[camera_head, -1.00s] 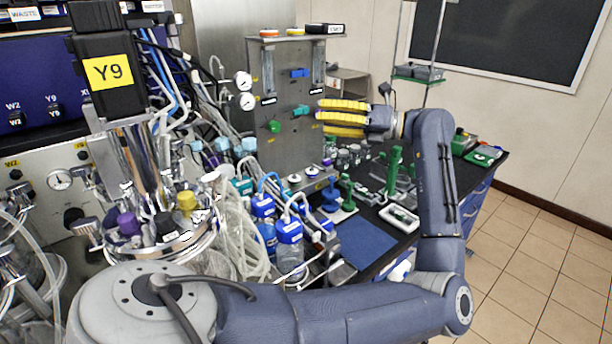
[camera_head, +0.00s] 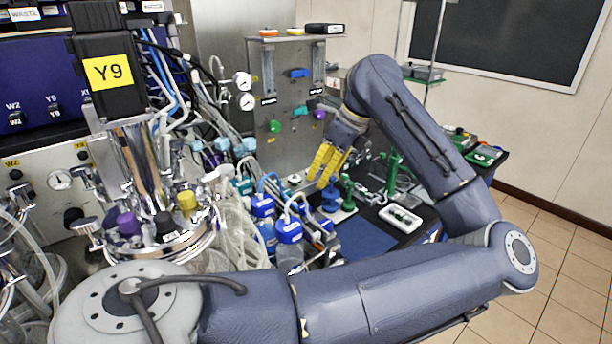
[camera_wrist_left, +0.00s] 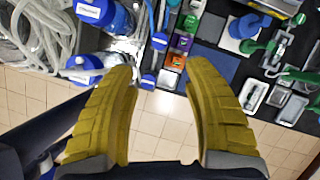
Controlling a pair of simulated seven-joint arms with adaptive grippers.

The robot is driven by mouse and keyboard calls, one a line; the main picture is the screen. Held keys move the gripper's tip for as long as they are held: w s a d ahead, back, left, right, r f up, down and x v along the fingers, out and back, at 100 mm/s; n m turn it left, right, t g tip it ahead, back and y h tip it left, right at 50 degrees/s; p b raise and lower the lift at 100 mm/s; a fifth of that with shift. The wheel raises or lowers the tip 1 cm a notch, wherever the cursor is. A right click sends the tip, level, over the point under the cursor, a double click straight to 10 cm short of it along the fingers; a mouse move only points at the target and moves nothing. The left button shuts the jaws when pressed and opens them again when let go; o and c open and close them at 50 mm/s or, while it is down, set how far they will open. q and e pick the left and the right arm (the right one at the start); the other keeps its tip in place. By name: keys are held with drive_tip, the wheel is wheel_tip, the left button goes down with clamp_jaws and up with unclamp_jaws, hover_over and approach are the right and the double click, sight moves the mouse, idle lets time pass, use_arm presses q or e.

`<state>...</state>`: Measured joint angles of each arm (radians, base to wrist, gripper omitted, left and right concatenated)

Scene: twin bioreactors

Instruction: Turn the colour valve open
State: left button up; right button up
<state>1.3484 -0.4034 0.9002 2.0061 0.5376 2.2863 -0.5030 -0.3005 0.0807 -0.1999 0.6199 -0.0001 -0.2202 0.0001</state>
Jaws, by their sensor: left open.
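The grey metal valve panel (camera_head: 290,150) stands upright at the back of the bench in the head view. It carries a blue handle (camera_head: 299,73), a teal handle (camera_head: 300,110), a green knob (camera_head: 274,126) and a purple knob (camera_head: 318,114). I cannot tell which of these is the colour valve. My left gripper (camera_head: 319,181), with yellow fingers, is open and points downward in front of the panel's lower right, below the handles and apart from them. In the left wrist view its spread fingers (camera_wrist_left: 160,72) have nothing between them. My right gripper is not in view.
Blue-capped bottles (camera_head: 289,232) and clear tubing stand left of the gripper. Green stands (camera_head: 393,170) and a white tray (camera_head: 400,217) lie on the dark bench to the right. Tiled floor is clear at right.

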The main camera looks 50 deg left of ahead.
sight(306, 206)
use_arm(q)
drive_tip(key=x, duration=1.3)
clamp_jaws()
idle(0.4)
